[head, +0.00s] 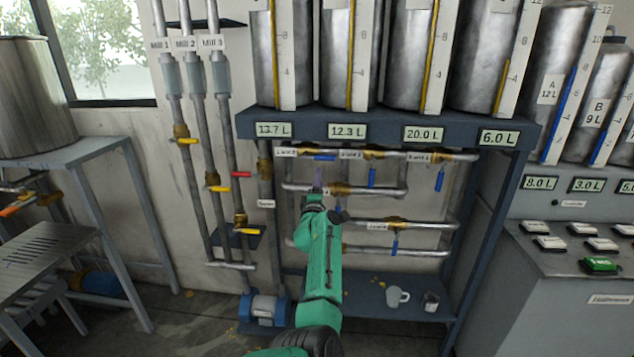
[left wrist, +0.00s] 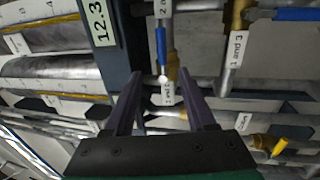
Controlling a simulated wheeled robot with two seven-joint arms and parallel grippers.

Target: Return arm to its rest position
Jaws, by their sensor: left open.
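My left arm, green, comes up from the bottom middle of the head view. Its gripper (head: 317,185) is in front of the pipework under the tank rack, at the height of the upper pipes. In the left wrist view the two dark fingers (left wrist: 162,85) are spread, with nothing held between them. Beyond them are a pipe valve with a blue handle (left wrist: 160,45) and a white label (left wrist: 168,92). I cannot tell whether the fingertips touch any pipe. My right gripper is in neither view.
Blue-handled valves (head: 371,177) sit on the pipes around the gripper. The rack's dark beam (head: 385,122) with litre readouts is above. Mill pipes with yellow and red handles (head: 241,174) stand left. A mug (head: 396,296) is on the lower shelf. A grey console (head: 560,285) is right.

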